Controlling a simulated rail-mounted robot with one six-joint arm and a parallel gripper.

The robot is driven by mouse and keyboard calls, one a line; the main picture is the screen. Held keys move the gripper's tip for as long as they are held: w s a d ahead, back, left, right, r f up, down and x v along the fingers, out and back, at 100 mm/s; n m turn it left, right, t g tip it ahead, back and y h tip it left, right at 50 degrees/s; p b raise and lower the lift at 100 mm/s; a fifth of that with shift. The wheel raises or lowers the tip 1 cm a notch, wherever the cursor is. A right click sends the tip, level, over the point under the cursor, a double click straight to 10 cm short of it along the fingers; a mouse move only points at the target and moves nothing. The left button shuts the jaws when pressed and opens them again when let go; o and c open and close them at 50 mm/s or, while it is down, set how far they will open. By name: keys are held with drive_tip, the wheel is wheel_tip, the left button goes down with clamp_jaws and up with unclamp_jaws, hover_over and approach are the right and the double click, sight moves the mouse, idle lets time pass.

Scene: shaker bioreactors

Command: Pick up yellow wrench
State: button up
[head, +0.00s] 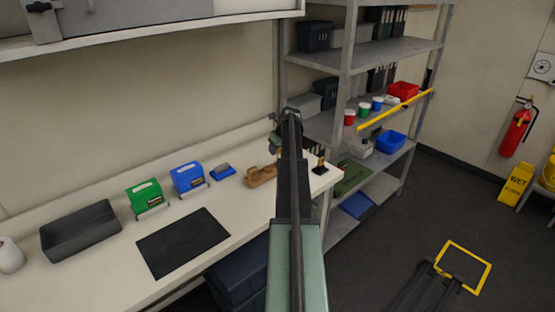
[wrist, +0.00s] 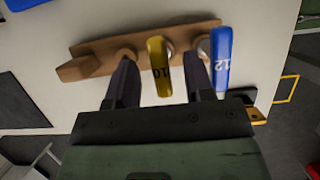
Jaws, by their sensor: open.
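The yellow wrench (wrist: 158,68), marked 10, stands in a wooden rack (wrist: 90,66) in the wrist view. A blue wrench (wrist: 220,65), marked 12, stands to its right in the same rack. My gripper (wrist: 156,57) is open, with one finger on each side of the yellow wrench and a visible gap on both sides. The right finger lies between the yellow and blue wrenches. In the head view the rack (head: 261,176) sits on the white bench, its right part hidden behind my arm, and the wrenches cannot be made out.
A black item with a gold part (head: 320,167) stands right of the rack. On the bench (head: 205,270) are a blue box (head: 187,178), a green box (head: 146,195), a dark tray (head: 80,232) and a black mat (head: 182,242). A shelf unit (head: 345,70) stands behind to the right.

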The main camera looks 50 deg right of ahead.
drive_tip(key=b+x, duration=0.1)
drive_tip(key=x, duration=0.2)
drive_tip(key=shift+f+b, duration=0.2)
drive_tip(key=shift+b, duration=0.1)
drive_tip(key=shift+r, duration=0.25)
clamp_jaws()
drive_tip(key=shift+p, duration=0.3)
